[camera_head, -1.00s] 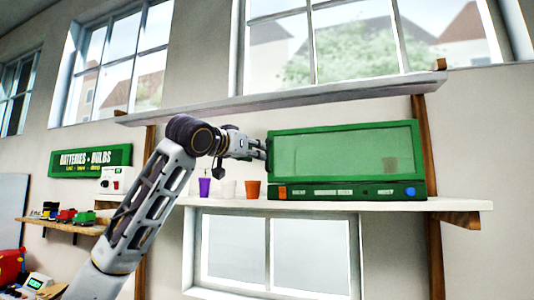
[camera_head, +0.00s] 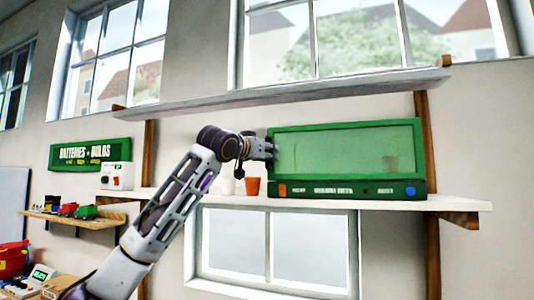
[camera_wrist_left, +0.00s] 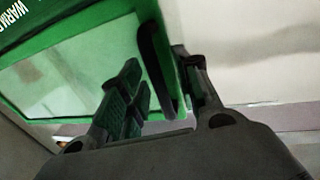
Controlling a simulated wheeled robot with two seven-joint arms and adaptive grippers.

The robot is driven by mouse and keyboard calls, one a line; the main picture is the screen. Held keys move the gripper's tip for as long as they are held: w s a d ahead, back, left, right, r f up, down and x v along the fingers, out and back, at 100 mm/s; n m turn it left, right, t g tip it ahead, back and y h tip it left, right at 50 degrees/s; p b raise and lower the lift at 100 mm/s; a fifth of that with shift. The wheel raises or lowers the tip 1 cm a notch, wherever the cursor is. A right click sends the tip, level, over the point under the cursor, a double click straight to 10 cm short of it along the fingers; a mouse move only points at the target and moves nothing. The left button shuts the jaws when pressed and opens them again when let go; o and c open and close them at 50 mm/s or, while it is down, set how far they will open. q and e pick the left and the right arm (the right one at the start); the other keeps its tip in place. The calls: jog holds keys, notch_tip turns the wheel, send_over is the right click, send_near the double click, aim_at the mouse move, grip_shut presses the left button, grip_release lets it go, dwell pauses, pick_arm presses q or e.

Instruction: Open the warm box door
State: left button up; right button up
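The warm box (camera_head: 345,190) is green and stands on the long white shelf (camera_head: 455,203). Its front door (camera_head: 335,150) has a pale green see-through pane and looks shut. My left gripper (camera_head: 268,151) is at the box's left edge, about halfway up the door. In the left wrist view my left gripper (camera_wrist_left: 160,62) is open, its fingers apart on either side of a dark upright handle (camera_wrist_left: 155,65) by the green door edge. Whether either finger touches the handle cannot be told. My right gripper is not in view.
An orange cup (camera_head: 252,187) stands on the shelf just left of the box, with a pale cup (camera_head: 228,186) beside it. An upper shelf (camera_head: 300,98) runs above the box. A white device (camera_head: 117,176) stands farther left.

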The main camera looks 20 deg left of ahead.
pick_arm(q)
grip_shut()
jog(key=shift+s, duration=0.15)
dwell(0.4)
